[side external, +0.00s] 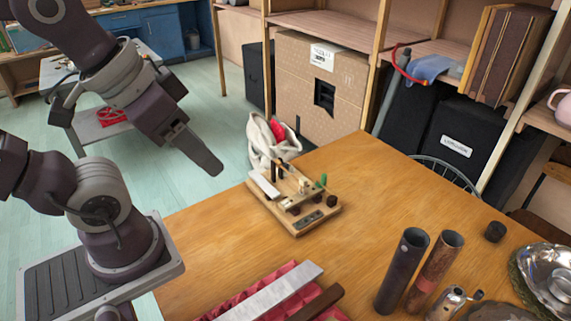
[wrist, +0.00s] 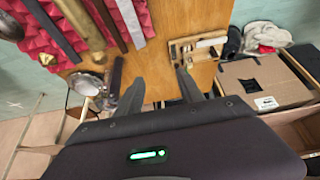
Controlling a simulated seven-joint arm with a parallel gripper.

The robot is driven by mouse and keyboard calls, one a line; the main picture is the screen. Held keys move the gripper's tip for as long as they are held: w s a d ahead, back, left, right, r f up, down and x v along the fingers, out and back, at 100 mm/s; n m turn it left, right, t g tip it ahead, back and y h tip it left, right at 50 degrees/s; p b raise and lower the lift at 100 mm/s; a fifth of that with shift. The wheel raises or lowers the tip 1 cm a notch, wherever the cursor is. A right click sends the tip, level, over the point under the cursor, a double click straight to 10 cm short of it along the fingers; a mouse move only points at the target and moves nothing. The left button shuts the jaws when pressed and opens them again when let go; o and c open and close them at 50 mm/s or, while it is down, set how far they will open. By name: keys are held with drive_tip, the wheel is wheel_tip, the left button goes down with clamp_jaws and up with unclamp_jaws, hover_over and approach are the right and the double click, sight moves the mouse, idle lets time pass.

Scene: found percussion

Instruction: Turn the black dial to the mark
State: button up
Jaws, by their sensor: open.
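A small wooden board with fittings (side external: 290,217) sits near the far left edge of the table; it also shows in the wrist view (wrist: 197,46). A small black knob, which looks like the dial (side external: 332,201), is at the board's right corner. No mark can be made out at this size. A dark plate with small round details lies along the board's front edge. My gripper (side external: 214,168) is raised left of the board, apart from it and past the table edge. In the wrist view its two fingers (wrist: 159,88) are spread with nothing between them.
The wooden table (side external: 400,190) has clear room right of the board. Two upright tubes (side external: 403,271), a black cylinder (side external: 495,231) and a silver tray (side external: 550,266) stand at the right. Metal bars on red foam (side external: 285,290) lie in front. A white bag (side external: 262,140) is behind the board.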

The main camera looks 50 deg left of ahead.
drive_tip(key=w+a+r+n+g, duration=0.1)
drive_tip(key=w+r+n, duration=0.2)
drive_tip(key=w, duration=0.4)
drive_tip(key=n+g, duration=0.5)
drive_tip(key=n, duration=0.5)
hover_over(285, 164)
wheel_tip(285, 164, down, 31)
drive_tip(key=shift+w+r, duration=0.1)
drive_tip(key=shift+r, duration=0.1)
wheel_tip(285, 164, down, 7)
drive_tip(key=shift+f, duration=0.2)
clamp_jaws()
